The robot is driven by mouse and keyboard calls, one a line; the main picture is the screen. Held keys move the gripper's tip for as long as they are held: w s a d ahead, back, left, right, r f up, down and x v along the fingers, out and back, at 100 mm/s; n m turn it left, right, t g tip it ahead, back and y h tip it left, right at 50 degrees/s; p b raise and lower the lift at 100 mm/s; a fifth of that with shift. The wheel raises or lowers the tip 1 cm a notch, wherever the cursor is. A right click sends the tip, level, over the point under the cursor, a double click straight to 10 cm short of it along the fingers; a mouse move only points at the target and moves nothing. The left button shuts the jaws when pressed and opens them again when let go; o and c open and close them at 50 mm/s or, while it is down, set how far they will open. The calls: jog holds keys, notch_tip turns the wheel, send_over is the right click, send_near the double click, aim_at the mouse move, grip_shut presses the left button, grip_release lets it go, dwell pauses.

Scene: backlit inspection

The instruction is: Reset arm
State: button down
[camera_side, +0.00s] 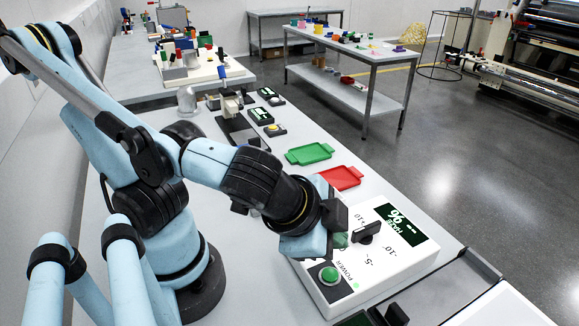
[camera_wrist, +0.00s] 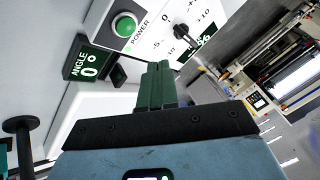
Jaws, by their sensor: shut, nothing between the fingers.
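My gripper (camera_side: 341,240) is held over the near part of a white control box on the bench. Its two green fingers (camera_wrist: 157,86) are pressed together in the wrist view, with nothing between them. The white control box (camera_side: 310,283) has a green power button (camera_side: 329,274), a black knob (camera_side: 366,232) and a dark display (camera_side: 402,222). The button also shows in the wrist view (camera_wrist: 124,25). My arm reaches forward and down from the left; its gripper hides part of the box's panel. I cannot tell whether the fingers touch the box.
A red tray (camera_side: 341,178) and a green tray (camera_side: 309,154) lie behind the box. An angle display (camera_wrist: 84,64) reading 0° stands near it. Small instruments (camera_side: 261,116) stand farther back. A side table (camera_side: 372,52) with coloured items stands across open floor.

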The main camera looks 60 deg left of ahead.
jog(key=shift+r, duration=0.1)
jog(key=w+a+n, duration=0.3)
jog(key=a+n, duration=0.1)
jog(key=a, duration=0.2)
jog(key=w+a+r+n, duration=0.1)
jog(key=w+a+n, duration=0.2)
jog(key=a, duration=0.4)
jog(key=shift+w+n+h, duration=0.25)
jog(key=shift+n+h, duration=0.15)
